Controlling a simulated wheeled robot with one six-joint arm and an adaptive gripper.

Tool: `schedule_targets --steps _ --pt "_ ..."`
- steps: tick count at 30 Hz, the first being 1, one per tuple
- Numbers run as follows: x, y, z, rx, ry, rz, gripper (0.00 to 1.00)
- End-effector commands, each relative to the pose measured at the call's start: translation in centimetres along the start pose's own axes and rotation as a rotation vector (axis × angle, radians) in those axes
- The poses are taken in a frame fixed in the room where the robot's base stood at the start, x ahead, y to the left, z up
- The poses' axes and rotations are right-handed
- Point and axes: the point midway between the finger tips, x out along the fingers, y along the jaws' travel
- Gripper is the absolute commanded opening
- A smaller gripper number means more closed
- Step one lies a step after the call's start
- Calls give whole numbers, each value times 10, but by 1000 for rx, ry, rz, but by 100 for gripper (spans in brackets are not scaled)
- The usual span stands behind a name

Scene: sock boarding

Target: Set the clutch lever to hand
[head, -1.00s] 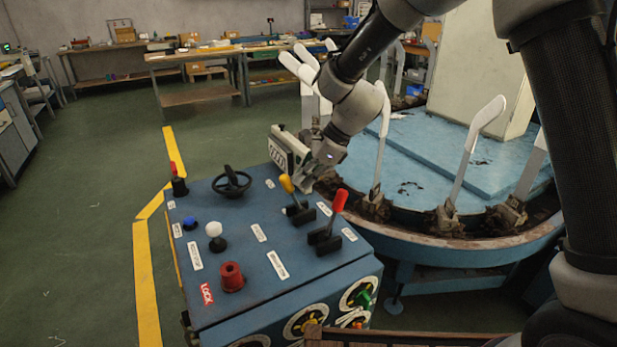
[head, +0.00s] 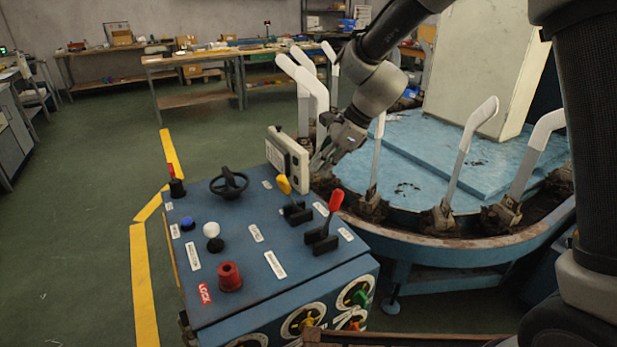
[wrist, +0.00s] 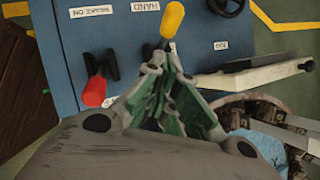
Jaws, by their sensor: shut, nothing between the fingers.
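The yellow-knobbed lever (head: 284,186) stands on the blue control panel (head: 250,285), in a black slotted base. In the wrist view its yellow knob (wrist: 172,18) lies just ahead of my fingertips, beside a label reading HAND (wrist: 146,6). I cannot read a clutch label. My gripper (head: 318,170) is shut and empty, behind the panel's far right edge, a little to the right of the yellow lever. In the wrist view the gripper (wrist: 160,75) covers the lower part of the lever, and contact cannot be told.
A red-knobbed lever (head: 335,200) stands nearer on the panel, by a BRAKE ON label (wrist: 91,12). A pale upright box (head: 288,160) is close left of my gripper. The round blue turntable (head: 440,185) with white sock forms (head: 478,118) lies to the right.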

Motion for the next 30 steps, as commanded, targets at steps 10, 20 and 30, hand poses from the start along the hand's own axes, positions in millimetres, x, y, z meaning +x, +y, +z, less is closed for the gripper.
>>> schedule_targets --steps 10,20,30 --pt "-58 1 3 1 1 0 0" --pt "-64 2 3 2 2 1 0" --pt "-64 6 -1 -225 15 19 0"
